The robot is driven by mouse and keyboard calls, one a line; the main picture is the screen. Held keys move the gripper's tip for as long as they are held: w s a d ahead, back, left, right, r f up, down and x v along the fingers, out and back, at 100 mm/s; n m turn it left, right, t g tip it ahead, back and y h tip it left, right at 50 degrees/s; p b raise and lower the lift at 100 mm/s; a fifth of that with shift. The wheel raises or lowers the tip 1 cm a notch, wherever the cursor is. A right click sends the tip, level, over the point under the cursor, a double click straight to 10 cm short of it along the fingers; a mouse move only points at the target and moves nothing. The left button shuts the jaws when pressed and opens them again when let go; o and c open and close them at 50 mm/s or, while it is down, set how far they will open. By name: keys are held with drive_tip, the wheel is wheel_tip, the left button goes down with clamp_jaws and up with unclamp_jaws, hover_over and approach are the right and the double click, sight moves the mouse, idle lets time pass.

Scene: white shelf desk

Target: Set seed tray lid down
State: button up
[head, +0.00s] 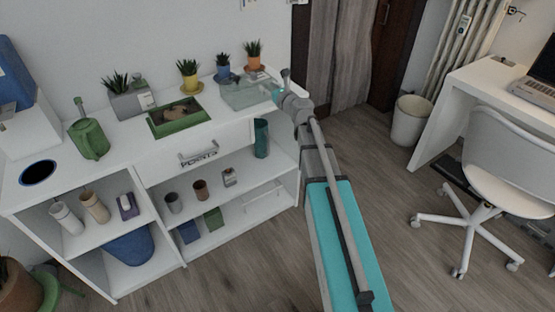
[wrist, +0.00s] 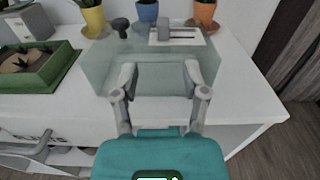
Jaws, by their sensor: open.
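The clear, see-through seed tray lid (head: 240,95) rests on the right end of the white desk top. It also shows in the wrist view (wrist: 105,65), beyond and around my fingers. The green seed tray (head: 178,117) is to its left, uncovered, with dark contents; it shows at the left of the wrist view (wrist: 35,78). My gripper (wrist: 160,78) is open, its two fingers apart at the lid's near side with nothing clearly held between them. Whether the fingers touch the lid cannot be told. In the head view my arm partly hides the gripper.
Potted plants in blue (wrist: 147,10), orange (wrist: 204,12) and yellow (wrist: 93,18) pots stand behind the lid. A grey block (wrist: 176,32) on a white sheet and a dark knob-shaped item (wrist: 120,26) are close to it. The desk's right edge is near; bare top shows right of the lid.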

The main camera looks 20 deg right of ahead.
drive_tip(key=s+a+f+n+g+y, duration=0.1)
drive_tip(key=s+a+f+n+g, duration=0.45)
drive_tip(key=s+n, duration=0.35)
drive_tip(key=s+a+f+n+g, duration=0.5)
drive_tip(key=s+a+f+n, duration=0.15)
drive_tip(key=n, duration=0.45)
drive_tip(key=s+d+f+n+g+h, duration=0.3)
drive_tip(key=s+n, duration=0.3)
drive_tip(key=s, duration=0.2)
drive_tip(key=s+d+f+n+g+h, duration=0.3)
drive_tip(key=s+n, duration=0.3)
drive_tip(key=s, duration=0.3)
drive_tip(key=shift+d+f+h, duration=0.25)
drive_tip(key=shift+d+h, duration=0.05)
drive_tip(key=shift+h, duration=0.1)
drive_tip(key=shift+g, duration=0.25)
